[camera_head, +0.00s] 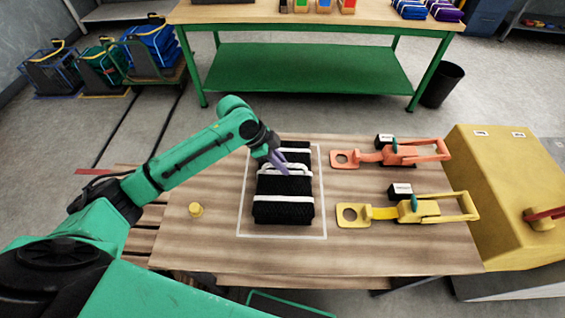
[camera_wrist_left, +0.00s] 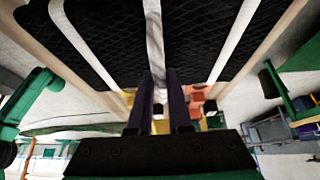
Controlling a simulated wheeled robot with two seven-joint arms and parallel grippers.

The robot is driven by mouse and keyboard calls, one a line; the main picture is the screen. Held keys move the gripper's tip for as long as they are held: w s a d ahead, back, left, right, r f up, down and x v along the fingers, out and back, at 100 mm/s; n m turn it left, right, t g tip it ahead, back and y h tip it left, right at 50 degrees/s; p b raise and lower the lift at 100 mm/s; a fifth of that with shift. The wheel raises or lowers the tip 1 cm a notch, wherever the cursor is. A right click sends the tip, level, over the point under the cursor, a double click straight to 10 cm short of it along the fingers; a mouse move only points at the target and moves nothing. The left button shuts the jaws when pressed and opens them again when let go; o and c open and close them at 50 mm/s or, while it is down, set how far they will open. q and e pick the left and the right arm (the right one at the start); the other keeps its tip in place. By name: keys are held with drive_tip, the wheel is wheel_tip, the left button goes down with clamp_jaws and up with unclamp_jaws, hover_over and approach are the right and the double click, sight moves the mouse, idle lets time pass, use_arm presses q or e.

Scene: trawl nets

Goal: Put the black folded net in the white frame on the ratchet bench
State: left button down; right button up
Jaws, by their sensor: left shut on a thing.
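The black folded net (camera_head: 283,211) has white bands and a white carrying strap (camera_head: 285,169) on top. In the head view it appears inside the white frame (camera_head: 322,190) marked on the wooden ratchet bench (camera_head: 205,245), roughly in line with its sides. My left gripper (camera_head: 279,163) comes from the left and is shut on the net's strap. In the left wrist view the dark fingers (camera_wrist_left: 160,102) close on a white strap, with the black mesh (camera_wrist_left: 205,40) just beyond. I cannot tell whether the net rests on the bench or hangs slightly above it. My right gripper is not in view.
An orange ratchet (camera_head: 395,153) and a yellow ratchet (camera_head: 410,212) lie right of the frame. A yellow knob (camera_head: 196,210) stands to its left. A yellow cabinet (camera_head: 495,185) borders the bench's right side. A green-legged table (camera_head: 310,68) stands behind, across open floor.

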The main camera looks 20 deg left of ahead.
use_arm(q)
drive_tip(key=c, duration=0.8)
unclamp_jaws()
drive_tip(key=shift+c, duration=0.2)
drive_tip(key=b+v, duration=0.1)
drive_tip(key=v, duration=1.1)
